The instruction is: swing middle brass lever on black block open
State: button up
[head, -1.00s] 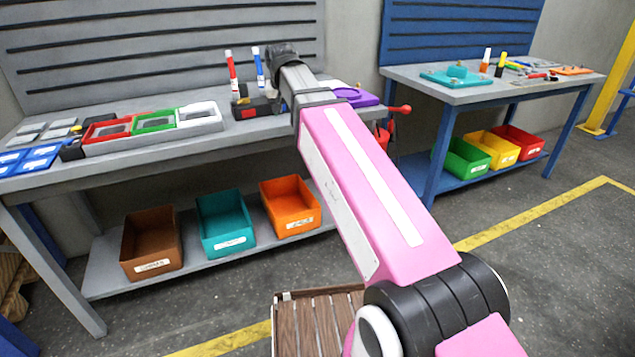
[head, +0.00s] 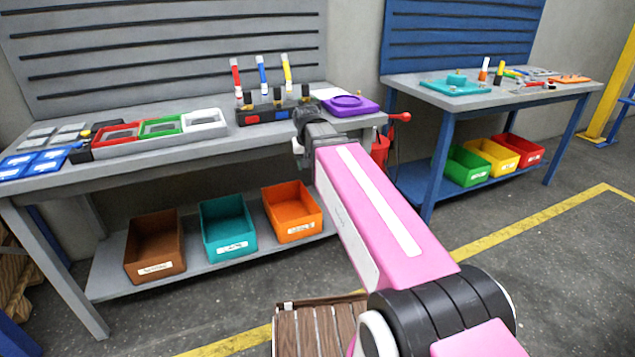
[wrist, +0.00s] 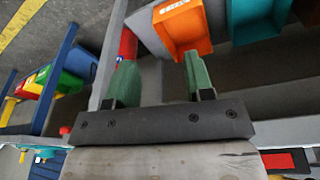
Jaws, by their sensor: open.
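The black block (head: 268,115) stands near the front edge of the grey bench, with a red and a blue patch on its front. Small brass-coloured parts show along its top; the middle one (head: 278,98) is too small to tell its lever's position. Red, blue and yellow markers stand upright at the block. My gripper (head: 300,147) is at the bench's front edge, just below and right of the block, apart from the lever. In the wrist view my gripper (wrist: 161,85) is open, its green fingers apart with nothing between them. A black-and-red part of the block (wrist: 282,160) shows at lower right.
A purple tray (head: 350,105) lies right of the block; a red-handled vise (head: 396,118) is at the bench end. Left is a rack with red, green and white frames (head: 150,142). Below are brown, teal and orange bins (head: 292,212). A blue bench (head: 490,95) stands at right.

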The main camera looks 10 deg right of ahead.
notch_tip(320, 180, down, 6)
jog(key=s+d, duration=0.2)
jog(key=shift+d+g, duration=0.3)
